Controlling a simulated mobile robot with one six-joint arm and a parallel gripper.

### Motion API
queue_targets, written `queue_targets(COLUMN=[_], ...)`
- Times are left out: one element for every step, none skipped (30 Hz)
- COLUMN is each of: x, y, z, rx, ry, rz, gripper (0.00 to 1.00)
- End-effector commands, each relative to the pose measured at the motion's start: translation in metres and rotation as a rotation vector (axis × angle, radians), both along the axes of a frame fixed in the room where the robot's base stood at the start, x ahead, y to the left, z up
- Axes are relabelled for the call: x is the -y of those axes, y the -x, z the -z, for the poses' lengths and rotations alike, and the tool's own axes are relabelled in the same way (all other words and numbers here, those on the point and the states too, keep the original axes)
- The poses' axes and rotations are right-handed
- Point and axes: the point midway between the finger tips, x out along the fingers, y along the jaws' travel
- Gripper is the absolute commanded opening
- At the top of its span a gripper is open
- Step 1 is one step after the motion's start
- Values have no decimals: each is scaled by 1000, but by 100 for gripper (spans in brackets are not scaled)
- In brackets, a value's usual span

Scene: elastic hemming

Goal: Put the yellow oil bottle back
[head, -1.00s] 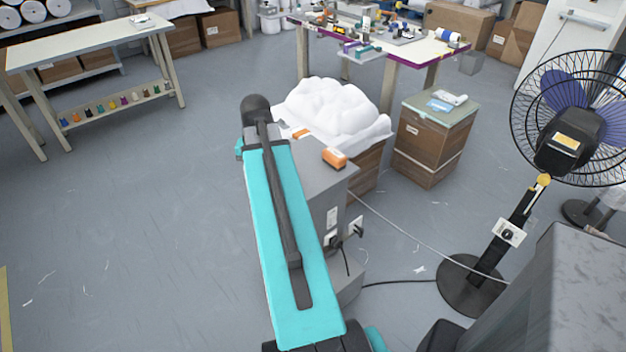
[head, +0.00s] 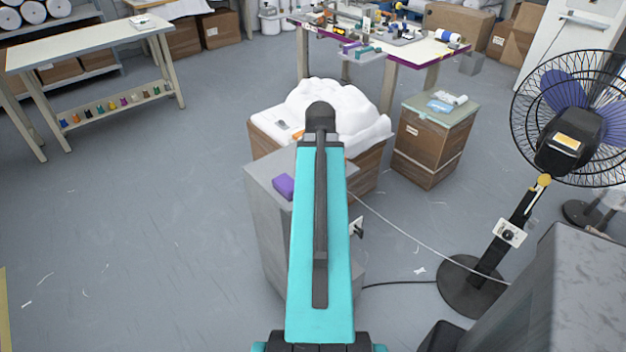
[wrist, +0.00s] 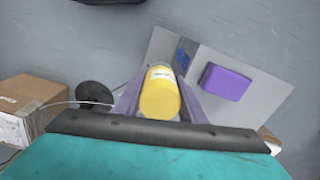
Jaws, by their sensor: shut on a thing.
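The yellow oil bottle (wrist: 160,97) shows in the wrist view, between the two purple-grey fingers of my gripper (wrist: 160,104). My gripper is shut on it. The bottle has a pale label near its far end. The bottle and the gripper's fingers are hidden behind my arm in the head view. My arm reaches over a grey cabinet (head: 262,215), whose top (wrist: 245,106) lies beyond the bottle in the wrist view. Whether the bottle touches anything below cannot be told.
A purple block (head: 284,186) lies on the cabinet top; it also shows in the wrist view (wrist: 227,82). A box heaped with white cloth (head: 350,112) stands behind. A standing fan (head: 568,138) is at the right, its cable on the floor. Floor at left is clear.

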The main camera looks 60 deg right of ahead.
Motion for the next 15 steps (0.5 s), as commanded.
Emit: queue_targets(x=[0,0,0,1,2,3,4,6,8,11,13,17,19,22,25], y=[0,0,-1,-1,-2,-3,-4,-5,-7,-9,-10,-13,-15,-17,-20], z=[0,0,0,0,0,0,0,0,0,0,0,0,1,1,1], rx=[0,0,0,0,0,0,0,0,0,0,0,0,0,-1,-1], ry=[0,0,0,0,0,0,0,0,0,0,0,0,0,-1,-1], rz=[-1,-1,-1,-2,-2,-2,-2,-2,-2,-2,-3,-3,-3,-3,-3], gripper=[8,8,8,8,8,8,8,8,8,8,8,8,8,8,8])
